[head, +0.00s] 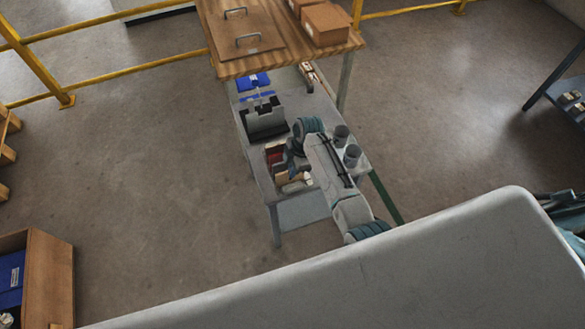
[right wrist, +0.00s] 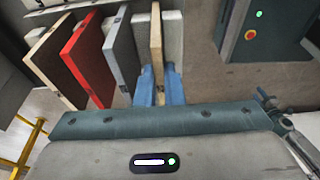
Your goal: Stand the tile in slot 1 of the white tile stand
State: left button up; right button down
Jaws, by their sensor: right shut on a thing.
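In the right wrist view, my right gripper (right wrist: 158,90) has its two blue fingers shut on a thin tan tile (right wrist: 156,45), which is upright. Left of it stand a grey tile (right wrist: 121,52), a red-faced tile (right wrist: 82,62) and a dark brown tile with a pale edge (right wrist: 52,66), all apart. White surfaces (right wrist: 174,35) show behind the held tile; I cannot tell whether they belong to the white tile stand, and no slot numbers are readable. In the head view, my right gripper (head: 293,176) is low at the near part of the grey table, partly hidden by its arm. My left gripper is out of view.
On the grey table (head: 305,210) are a dark slotted holder (head: 265,121), blue items (head: 253,81) and two grey cylinders (head: 351,155) close to my right arm. A wooden shelf (head: 270,60) with boxes overhangs the back.

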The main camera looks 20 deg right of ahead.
jog(key=c, duration=1.5)
grip_release()
